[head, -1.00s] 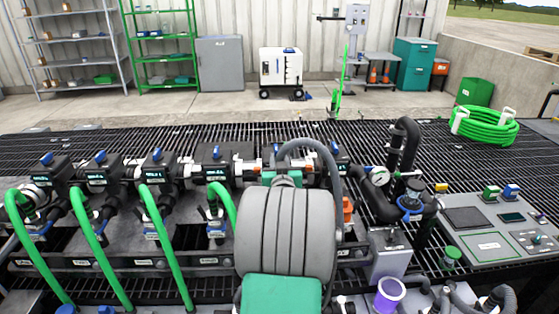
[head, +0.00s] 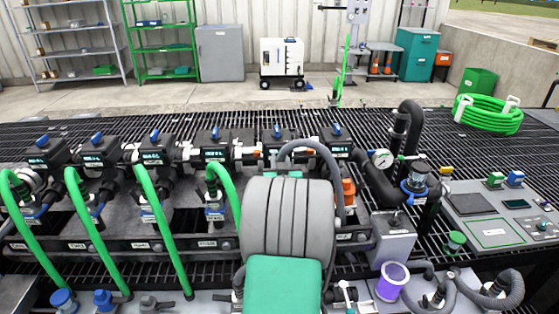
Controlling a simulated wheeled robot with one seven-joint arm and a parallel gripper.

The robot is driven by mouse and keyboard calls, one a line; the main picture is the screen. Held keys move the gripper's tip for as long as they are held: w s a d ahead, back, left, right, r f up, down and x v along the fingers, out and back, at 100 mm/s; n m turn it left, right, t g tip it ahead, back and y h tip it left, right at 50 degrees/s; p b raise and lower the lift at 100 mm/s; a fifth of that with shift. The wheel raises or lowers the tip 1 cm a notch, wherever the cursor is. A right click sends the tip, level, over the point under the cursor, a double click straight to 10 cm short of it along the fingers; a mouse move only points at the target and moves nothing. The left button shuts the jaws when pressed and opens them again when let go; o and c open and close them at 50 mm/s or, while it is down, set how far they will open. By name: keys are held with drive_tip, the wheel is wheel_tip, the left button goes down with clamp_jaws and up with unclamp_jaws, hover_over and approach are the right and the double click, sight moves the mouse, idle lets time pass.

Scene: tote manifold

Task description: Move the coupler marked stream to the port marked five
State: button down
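A row of dark port units with blue-topped valves and small lit displays (head: 93,157) runs across the left and middle in the head view. Green hoses (head: 160,230) bend down from the units at the left, and another hose (head: 226,188) passes behind my arm. Their couplers (head: 214,210) have blue rings and small white tags. The tags and the rail labels (head: 207,244) are too small to read surely, so I cannot tell which coupler is stream or which port is five. My thick grey and green arm covers the middle; my gripper is hidden behind it.
A pressure gauge (head: 382,159) and black pipes stand right of the row. A control panel (head: 490,218) and a coiled green hose (head: 489,113) are farther right. The black grating (head: 60,119) behind is mostly clear.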

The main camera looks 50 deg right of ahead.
drive_tip(key=shift+f+b, duration=2.1)
drive_tip(key=shift+f, duration=0.05)
drive_tip(key=c, duration=1.5)
unclamp_jaws()
drive_tip(key=o, duration=0.4)
drive_tip(key=shift+f, duration=0.1)
drive_tip(key=v, duration=0.8)
drive_tip(key=shift+w, duration=0.1)
